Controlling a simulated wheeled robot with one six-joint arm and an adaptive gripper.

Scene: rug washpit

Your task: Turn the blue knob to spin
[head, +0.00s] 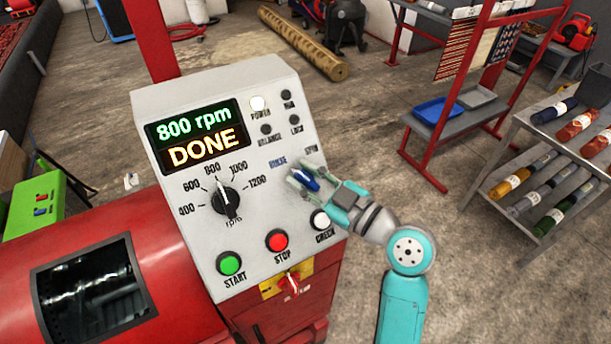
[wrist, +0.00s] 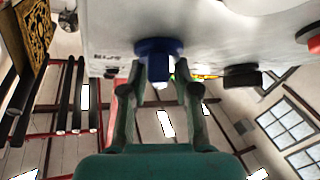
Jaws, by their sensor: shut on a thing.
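The blue knob (head: 306,181) is on the right side of the sloped control panel, below the blue RINSE label and the dark SPIN label. My gripper (head: 304,182) is shut on it, one finger on each side. In the wrist view the blue knob (wrist: 158,46) shows its round base on the panel and its grip between my fingertips (wrist: 160,72). The fingers partly hide the knob, and I cannot tell clearly which label it points to. The display (head: 197,136) reads 800 rpm and DONE.
The rpm dial (head: 226,203) points near 800. Green START (head: 231,263), red STOP (head: 277,240) and white CHECK (head: 320,219) buttons sit below the knob. A red-handled switch (head: 290,283) is lower.

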